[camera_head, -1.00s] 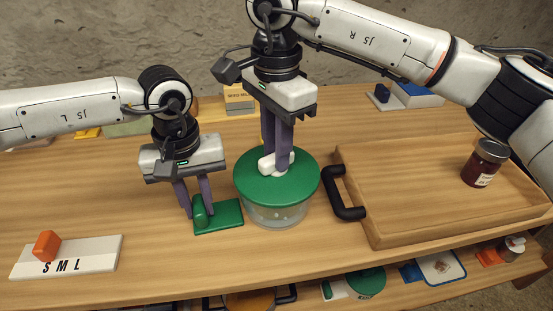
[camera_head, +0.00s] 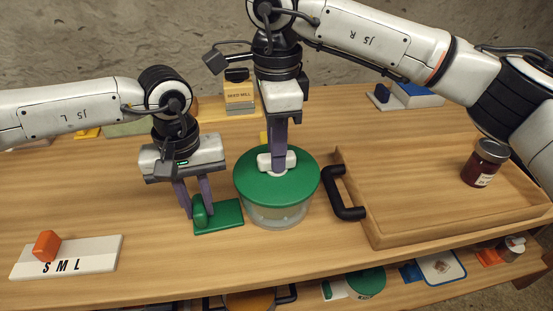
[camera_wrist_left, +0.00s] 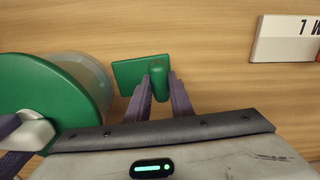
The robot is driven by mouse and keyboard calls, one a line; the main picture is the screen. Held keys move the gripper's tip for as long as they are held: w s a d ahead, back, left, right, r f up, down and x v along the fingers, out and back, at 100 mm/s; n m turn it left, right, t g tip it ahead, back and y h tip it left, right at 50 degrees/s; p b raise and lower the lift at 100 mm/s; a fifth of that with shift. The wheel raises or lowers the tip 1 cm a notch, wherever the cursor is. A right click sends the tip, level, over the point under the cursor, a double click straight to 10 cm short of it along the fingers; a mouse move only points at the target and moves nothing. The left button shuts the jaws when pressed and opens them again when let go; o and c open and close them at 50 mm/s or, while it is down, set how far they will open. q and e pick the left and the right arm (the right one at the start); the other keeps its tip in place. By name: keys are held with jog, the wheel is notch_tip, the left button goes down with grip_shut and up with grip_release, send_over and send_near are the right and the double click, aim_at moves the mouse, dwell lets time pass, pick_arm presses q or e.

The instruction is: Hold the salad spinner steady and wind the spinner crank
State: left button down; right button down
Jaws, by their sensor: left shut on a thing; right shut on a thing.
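The salad spinner (camera_head: 275,208) stands upright on the table, a clear bowl under a green lid (camera_head: 255,186). It also shows in the left wrist view (camera_wrist_left: 50,85). The white spinner crank (camera_head: 266,163) sits on the lid. My right gripper (camera_head: 279,160) comes down from above and is shut on the crank; its fingers overlap in the head view. A flat green plate with an upright green grip (camera_head: 228,217) lies beside the bowl on its left. My left gripper (camera_head: 200,211) is shut on this grip, which also shows between its fingers in the left wrist view (camera_wrist_left: 159,80).
A wooden tray (camera_head: 400,238) with a black handle (camera_head: 345,200) is close on the spinner's right and holds a jar of dark red contents (camera_head: 484,165). A white S M L board (camera_head: 85,255) with an orange block (camera_head: 46,245) lies front left. Small boxes (camera_head: 239,97) stand behind.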

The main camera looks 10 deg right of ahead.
jog(key=m, duration=0.4)
jog(key=m, duration=0.4)
jog(key=shift+m, duration=0.4)
jog(key=c, duration=1.5)
grip_release()
notch_tip(320, 180, up, 12)
jog(key=shift+r, duration=0.1)
